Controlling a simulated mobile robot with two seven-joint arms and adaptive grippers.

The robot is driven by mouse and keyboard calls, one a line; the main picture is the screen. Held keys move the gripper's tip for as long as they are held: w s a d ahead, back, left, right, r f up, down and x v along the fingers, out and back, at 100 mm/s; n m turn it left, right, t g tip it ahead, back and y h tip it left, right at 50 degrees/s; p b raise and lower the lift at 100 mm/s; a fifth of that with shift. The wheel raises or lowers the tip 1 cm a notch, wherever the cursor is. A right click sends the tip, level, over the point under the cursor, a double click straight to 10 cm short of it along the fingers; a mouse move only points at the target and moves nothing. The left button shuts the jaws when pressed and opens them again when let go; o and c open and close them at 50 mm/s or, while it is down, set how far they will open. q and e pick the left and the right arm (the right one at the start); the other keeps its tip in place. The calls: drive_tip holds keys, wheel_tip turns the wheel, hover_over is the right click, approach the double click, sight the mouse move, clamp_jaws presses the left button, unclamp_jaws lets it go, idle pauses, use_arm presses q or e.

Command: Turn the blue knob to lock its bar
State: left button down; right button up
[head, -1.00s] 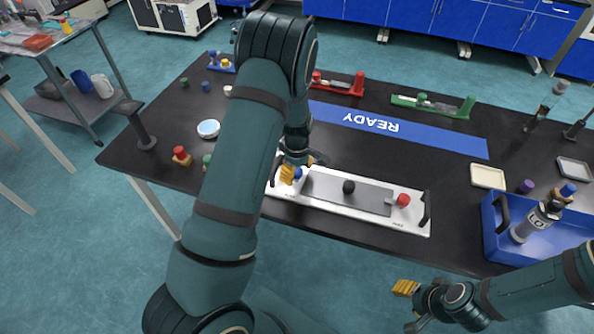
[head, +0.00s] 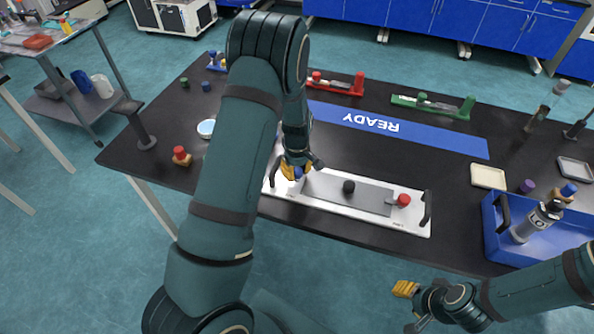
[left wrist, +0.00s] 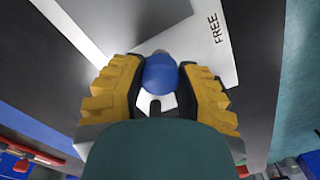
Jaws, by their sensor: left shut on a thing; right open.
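The blue knob (head: 298,173) sits at the left end of a white plate (head: 320,206) with a grey panel. In the left wrist view the blue knob (left wrist: 159,73) is between the yellow finger pads of my left gripper (left wrist: 158,88), which is shut on it. The word FREE is printed on the plate beside the knob. The knob's bar is mostly hidden under my gripper. In the head view my left gripper (head: 297,170) points down over the knob. My right gripper (head: 407,305) is open and empty, in front of the table's near edge.
The plate also bears a black knob (head: 348,187), a red knob (head: 403,200) and end handles. A blue READY strip (head: 400,128) lies behind it. A blue crate (head: 540,240) with a grey bottle stands at the right. Red and green fixtures stand farther back.

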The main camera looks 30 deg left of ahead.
use_arm(q)
drive_tip(key=m, duration=0.3)
drive_tip(key=shift+f+m+b, duration=0.1)
drive_tip(key=shift+m+b, duration=0.2)
drive_tip(key=shift+m, duration=0.1)
drive_tip(key=m, duration=0.3)
drive_tip(key=shift+m+b, duration=0.3)
drive_tip(key=shift+b, duration=0.05)
drive_tip(key=m, duration=0.3)
drive_tip(key=shift+m+b, duration=0.3)
drive_tip(key=shift+m, duration=1.8)
drive_tip(key=shift+b, duration=0.3)
drive_tip(key=c, duration=0.6)
unclamp_jaws()
drive_tip(key=shift+o, duration=0.2)
